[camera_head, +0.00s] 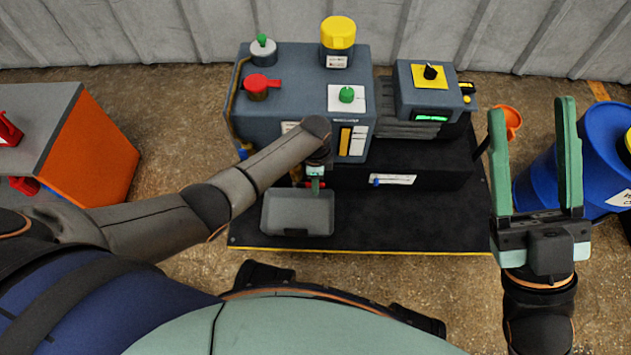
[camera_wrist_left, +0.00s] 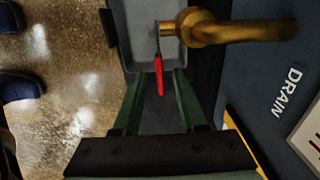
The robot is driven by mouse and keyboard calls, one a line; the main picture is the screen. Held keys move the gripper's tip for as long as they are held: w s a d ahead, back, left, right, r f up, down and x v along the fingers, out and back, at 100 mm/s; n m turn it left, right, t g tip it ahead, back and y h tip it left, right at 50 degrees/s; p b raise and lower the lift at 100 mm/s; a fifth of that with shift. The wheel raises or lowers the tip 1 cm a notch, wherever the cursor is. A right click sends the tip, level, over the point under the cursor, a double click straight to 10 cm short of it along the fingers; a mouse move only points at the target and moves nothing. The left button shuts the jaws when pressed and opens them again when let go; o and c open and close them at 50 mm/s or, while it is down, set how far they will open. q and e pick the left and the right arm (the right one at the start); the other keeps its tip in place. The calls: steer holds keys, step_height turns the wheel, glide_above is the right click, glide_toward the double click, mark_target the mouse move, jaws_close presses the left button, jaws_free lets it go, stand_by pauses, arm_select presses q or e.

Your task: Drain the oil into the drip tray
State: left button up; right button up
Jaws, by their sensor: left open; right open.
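The grey drip tray (camera_head: 297,228) sits on the dark base plate in front of the blue-grey pump unit (camera_head: 292,65). In the left wrist view, a brass drain pipe (camera_wrist_left: 215,33) comes out of the face marked DRAIN, above the tray (camera_wrist_left: 140,22). A thin red lever (camera_wrist_left: 159,75) hangs at the pipe's end. My left gripper (camera_wrist_left: 159,78) is open, its green fingertips on either side of the lever's lower end; contact cannot be told. In the head view this gripper (camera_head: 316,184) is over the tray, partly hidden by its arm. My right gripper (camera_head: 536,160) is open and empty at the right.
The unit carries a yellow cap (camera_head: 338,33), a red handle (camera_head: 259,85) and a green knob (camera_head: 347,95). A blue drum (camera_head: 585,155) and an orange funnel (camera_head: 512,120) stand at the right. A grey and orange cabinet (camera_head: 95,150) stands at the left.

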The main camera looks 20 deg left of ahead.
arm_select(q)
steer(key=shift+c, duration=0.3)
jaws_close()
stand_by(1.1)
